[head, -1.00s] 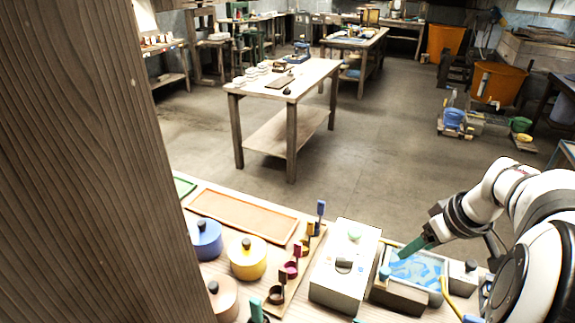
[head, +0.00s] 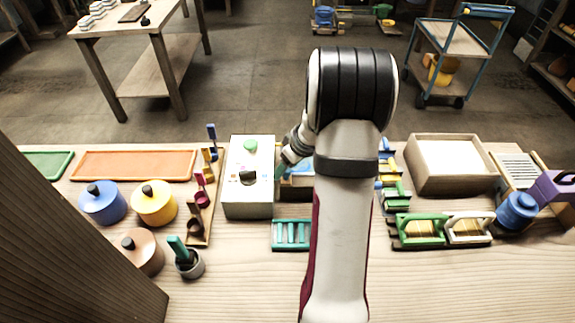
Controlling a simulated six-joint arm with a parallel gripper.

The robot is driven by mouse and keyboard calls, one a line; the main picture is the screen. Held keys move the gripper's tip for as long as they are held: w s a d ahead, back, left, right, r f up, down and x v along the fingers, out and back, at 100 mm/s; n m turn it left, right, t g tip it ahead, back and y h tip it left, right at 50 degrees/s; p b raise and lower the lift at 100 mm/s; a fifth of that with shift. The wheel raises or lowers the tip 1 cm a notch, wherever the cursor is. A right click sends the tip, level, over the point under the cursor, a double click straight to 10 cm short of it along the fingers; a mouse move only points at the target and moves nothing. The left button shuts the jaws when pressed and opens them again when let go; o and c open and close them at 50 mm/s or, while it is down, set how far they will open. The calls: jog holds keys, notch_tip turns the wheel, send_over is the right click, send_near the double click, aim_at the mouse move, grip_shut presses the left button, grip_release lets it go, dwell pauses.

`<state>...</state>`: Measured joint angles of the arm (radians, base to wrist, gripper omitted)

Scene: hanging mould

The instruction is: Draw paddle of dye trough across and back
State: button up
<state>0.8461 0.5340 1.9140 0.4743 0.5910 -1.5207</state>
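The dye trough (head: 296,181) shows only as a strip of blue and pale wood between the white box and my arm. My arm hides the rest of it. I cannot make out its paddle in this view. My gripper (head: 280,171) is at the left end of the trough, beside the right edge of the white box. Only a small teal tip of it shows, so I cannot tell whether it is open or holds anything.
A white box (head: 249,197) with a green button and dark knob stands left of the trough. A teal rack (head: 290,235) lies in front. Lidded pots (head: 154,204) stand at left. A wooden post (head: 60,260) blocks the lower left.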

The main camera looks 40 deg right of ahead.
grip_shut()
dwell(1.4)
